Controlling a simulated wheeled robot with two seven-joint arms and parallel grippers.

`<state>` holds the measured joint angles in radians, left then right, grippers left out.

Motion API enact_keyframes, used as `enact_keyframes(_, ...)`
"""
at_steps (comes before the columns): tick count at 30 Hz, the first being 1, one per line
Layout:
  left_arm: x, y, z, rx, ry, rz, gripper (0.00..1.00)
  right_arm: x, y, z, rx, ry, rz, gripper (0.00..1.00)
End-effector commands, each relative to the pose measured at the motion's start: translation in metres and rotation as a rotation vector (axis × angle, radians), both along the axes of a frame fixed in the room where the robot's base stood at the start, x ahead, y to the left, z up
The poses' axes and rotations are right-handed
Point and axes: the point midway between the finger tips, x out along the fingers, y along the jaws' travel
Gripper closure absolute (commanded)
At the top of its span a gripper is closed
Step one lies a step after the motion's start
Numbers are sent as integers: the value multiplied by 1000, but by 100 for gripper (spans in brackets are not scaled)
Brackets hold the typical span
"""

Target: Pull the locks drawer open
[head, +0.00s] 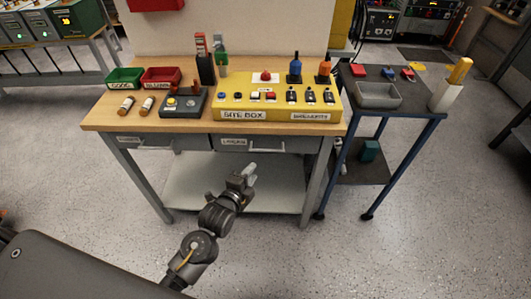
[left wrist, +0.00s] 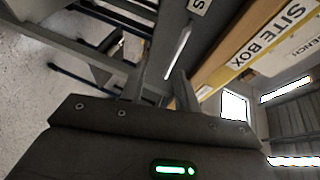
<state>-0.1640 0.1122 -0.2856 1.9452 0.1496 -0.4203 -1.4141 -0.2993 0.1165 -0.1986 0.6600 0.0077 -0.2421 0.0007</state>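The wooden-topped workbench carries two grey drawers under its top. The right drawer (head: 262,144) has a small white label with lettering too small to read surely, and it looks closed. The left drawer (head: 160,141) also looks closed. My left gripper (head: 244,175) is in front of and below the right drawer, apart from it. A pale drawer handle (left wrist: 178,52) lies ahead of the fingertips, beside a label ending in "S". My right gripper is not in view.
A yellow site box (head: 275,115) stands on the bench top (head: 100,121), with green and red bins (head: 163,77) to its left. A blue-framed cart (head: 410,117) stands at the right. The bench's lower shelf (head: 190,190) is bare. The floor in front is clear.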

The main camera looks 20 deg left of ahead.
Motion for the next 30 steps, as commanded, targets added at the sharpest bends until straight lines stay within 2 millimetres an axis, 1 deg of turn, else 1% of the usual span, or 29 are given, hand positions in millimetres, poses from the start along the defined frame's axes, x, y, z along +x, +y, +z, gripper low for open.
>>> enact_keyframes(1, 1, -1, 12, 18, -28, -7, 68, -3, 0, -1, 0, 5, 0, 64)
enact_keyframes(3, 1, -2, 22, 35, -49, -13, 68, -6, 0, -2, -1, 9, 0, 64)
enact_keyframes(8, 4, -2, 25, 42, -56, -14, 68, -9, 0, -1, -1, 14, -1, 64)
enact_keyframes(11, 12, -3, 24, 42, -56, -13, 68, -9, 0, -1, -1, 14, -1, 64)
enact_keyframes(14, 27, -6, 21, 41, -55, -13, 68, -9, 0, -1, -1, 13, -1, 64)
enact_keyframes(21, 71, -12, 12, 40, -55, -12, 68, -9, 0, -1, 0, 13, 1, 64)
enact_keyframes(24, 86, -15, 9, 40, -54, -13, 68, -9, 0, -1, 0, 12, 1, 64)
enact_keyframes(27, 97, -16, 7, 40, -55, -13, 68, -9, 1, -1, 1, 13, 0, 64)
enact_keyframes(30, 103, -17, 5, 40, -54, -13, 68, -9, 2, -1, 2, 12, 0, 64)
